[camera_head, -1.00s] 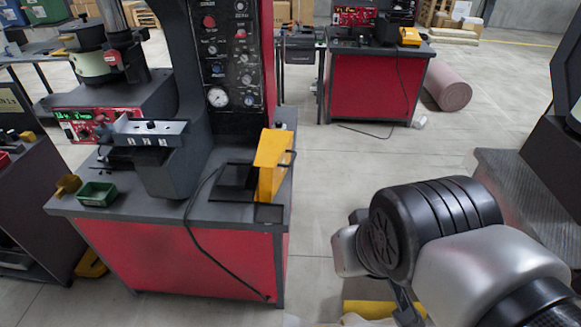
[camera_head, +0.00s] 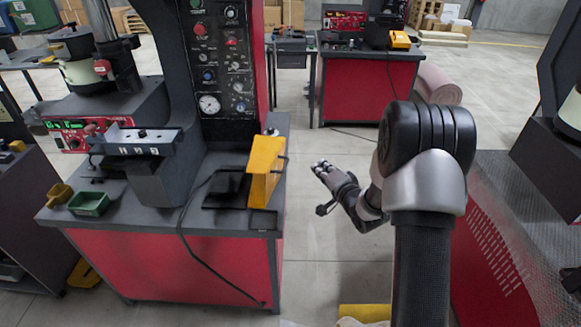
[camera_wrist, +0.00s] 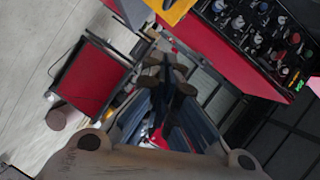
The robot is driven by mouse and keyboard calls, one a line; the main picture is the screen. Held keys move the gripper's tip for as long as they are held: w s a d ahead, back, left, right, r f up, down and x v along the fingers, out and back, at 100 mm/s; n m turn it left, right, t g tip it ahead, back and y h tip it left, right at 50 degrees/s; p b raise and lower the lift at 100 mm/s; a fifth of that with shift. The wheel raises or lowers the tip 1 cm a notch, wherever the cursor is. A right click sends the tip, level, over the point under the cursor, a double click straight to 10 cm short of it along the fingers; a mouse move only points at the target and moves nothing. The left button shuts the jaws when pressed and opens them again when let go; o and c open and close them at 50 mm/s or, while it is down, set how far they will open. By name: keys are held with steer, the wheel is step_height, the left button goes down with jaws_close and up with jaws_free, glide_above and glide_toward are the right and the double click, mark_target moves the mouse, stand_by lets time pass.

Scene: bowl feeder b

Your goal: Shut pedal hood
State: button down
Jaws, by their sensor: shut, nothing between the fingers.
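The yellow pedal hood (camera_head: 265,172) stands raised and steep near the right edge of the near bench top. A dark base plate (camera_head: 222,190) lies flat just to its left. My gripper (camera_head: 322,169) is shut and empty, to the right of the hood and apart from it, beyond the bench's right edge. In the wrist view, the gripper's fingertips (camera_wrist: 166,70) are together, and a yellow part, likely the hood (camera_wrist: 172,10), is cut off at the top edge.
The near bench (camera_head: 165,265) carries a dark machine column with a control panel (camera_head: 215,65), a green tray (camera_head: 90,203) and a yellow scoop (camera_head: 60,194). A black cable (camera_head: 186,235) hangs down the bench front. Open floor lies right of the bench.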

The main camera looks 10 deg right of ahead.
steer(key=s+f+m+t+y, duration=0.35)
steer(key=s+f+m, duration=0.2)
steer(key=f, duration=0.45)
steer(key=s+a+r+b+x, duration=0.1)
steer(key=a+b+x, duration=0.1)
steer(key=x, duration=1.1)
steer(key=shift+a+b, duration=0.25)
steer(key=shift+b, duration=0.45)
steer(key=shift+w+r+h, duration=0.1)
steer(key=shift+r+h, duration=0.05)
steer(key=shift+h, duration=0.2)
